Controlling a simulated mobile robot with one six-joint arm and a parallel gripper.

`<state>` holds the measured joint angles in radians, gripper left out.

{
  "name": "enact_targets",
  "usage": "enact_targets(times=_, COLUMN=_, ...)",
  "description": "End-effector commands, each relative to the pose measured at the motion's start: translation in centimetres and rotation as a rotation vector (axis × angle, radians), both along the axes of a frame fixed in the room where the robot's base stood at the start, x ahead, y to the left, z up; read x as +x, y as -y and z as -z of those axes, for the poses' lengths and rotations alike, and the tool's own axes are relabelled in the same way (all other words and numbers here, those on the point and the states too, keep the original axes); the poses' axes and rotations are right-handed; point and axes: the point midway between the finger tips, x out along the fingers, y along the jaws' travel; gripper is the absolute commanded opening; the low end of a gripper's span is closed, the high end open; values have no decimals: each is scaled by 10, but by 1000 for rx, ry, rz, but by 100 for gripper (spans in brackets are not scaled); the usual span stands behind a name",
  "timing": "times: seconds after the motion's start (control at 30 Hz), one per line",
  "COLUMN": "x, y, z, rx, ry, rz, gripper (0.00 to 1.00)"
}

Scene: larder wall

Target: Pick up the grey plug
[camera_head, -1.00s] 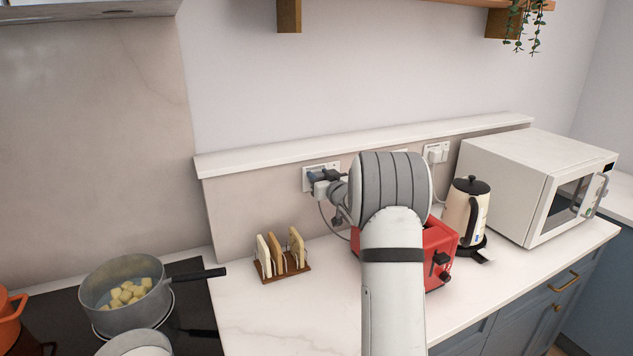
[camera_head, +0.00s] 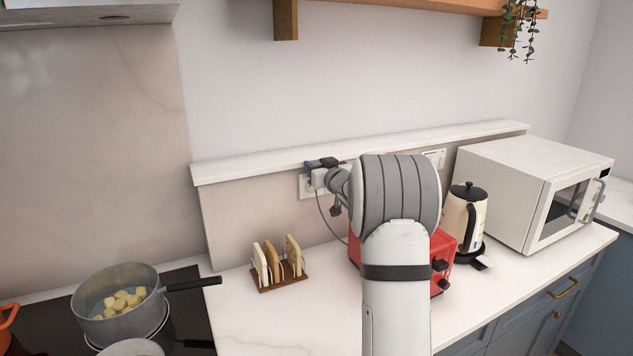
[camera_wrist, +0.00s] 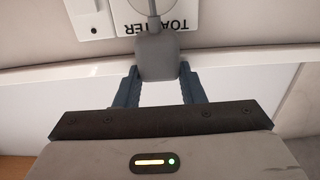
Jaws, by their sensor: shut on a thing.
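The grey plug (camera_wrist: 158,58) is between the two blue fingers of my gripper (camera_wrist: 159,82) in the wrist view, with its cord running up from it. My gripper is shut on it. In the head view, my gripper (camera_head: 320,165) is up at the ledge, and the pale plug (camera_head: 318,179) shows below the fingers, in front of the wall socket plate (camera_head: 304,189). In the wrist view, the plug overlaps the plate's edge and the white ledge and looks clear of the socket. A plate labelled TOASTER (camera_wrist: 185,20) shows upside down. The plug's pins are hidden.
The red toaster (camera_head: 443,248) stands below, partly hidden by my arm. A toast rack (camera_head: 280,278) is left of it, and a kettle (camera_head: 464,215) and microwave (camera_head: 530,185) are right. A ledge (camera_head: 250,169) runs above the socket. A pan (camera_head: 122,318) sits on the hob.

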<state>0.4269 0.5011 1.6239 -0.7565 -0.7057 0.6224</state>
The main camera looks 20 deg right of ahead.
Motion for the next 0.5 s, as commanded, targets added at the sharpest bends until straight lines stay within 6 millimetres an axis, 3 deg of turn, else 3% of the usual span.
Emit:
enact_targets(times=0.07, x=0, y=0, z=-16, rx=-3, ry=4, rz=0, gripper=9)
enact_targets(times=0.27, x=-43, y=2, z=-11, rx=1, ry=1, rz=3, gripper=9)
enact_targets(times=0.5, x=-118, y=4, z=-11, rx=-1, ry=1, rz=3, gripper=9)
